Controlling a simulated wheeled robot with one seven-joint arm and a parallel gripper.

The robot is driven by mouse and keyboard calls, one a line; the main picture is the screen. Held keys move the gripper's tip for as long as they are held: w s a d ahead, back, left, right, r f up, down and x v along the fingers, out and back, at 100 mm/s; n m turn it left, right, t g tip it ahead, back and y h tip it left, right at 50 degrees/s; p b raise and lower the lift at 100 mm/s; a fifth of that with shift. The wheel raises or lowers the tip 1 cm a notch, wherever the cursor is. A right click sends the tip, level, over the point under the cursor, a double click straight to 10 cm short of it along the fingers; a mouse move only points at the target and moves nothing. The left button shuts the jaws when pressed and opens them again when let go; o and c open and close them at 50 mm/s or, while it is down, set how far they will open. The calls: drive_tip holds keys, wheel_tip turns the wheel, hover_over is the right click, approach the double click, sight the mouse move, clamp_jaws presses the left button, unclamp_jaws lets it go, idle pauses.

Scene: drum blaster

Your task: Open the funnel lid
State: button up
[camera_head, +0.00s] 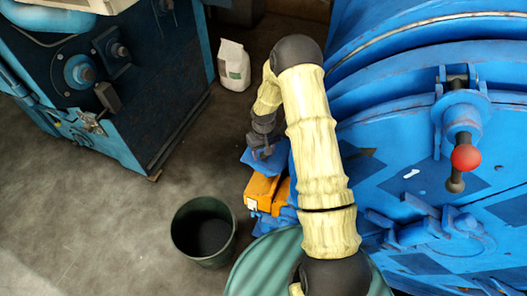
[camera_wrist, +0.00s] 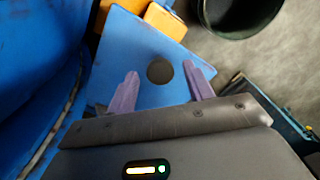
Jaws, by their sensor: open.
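A flat blue plate (camera_wrist: 138,50) with a dark round spot, a hole or a knob, lies in front of my gripper in the wrist view. It looks like the funnel lid. In the head view, a blue piece (camera_head: 251,161) shows beneath my gripper (camera_head: 262,152), beside the large blue drum machine. In the wrist view, the two purple fingers of my gripper (camera_wrist: 160,72) are apart, one on each side of the dark spot. Nothing is held between them. I cannot tell whether the fingertips touch the plate. My arm hides part of the area around it in the head view.
Orange blocks (camera_head: 262,190) sit just below the blue piece. A dark green bucket (camera_head: 203,228) stands on the floor nearby. The blue drum machine (camera_head: 400,120) fills the right side. A white bag (camera_head: 233,65) stands farther back.

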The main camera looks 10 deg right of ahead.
drive_tip(key=shift+f, duration=0.15)
clamp_jaws()
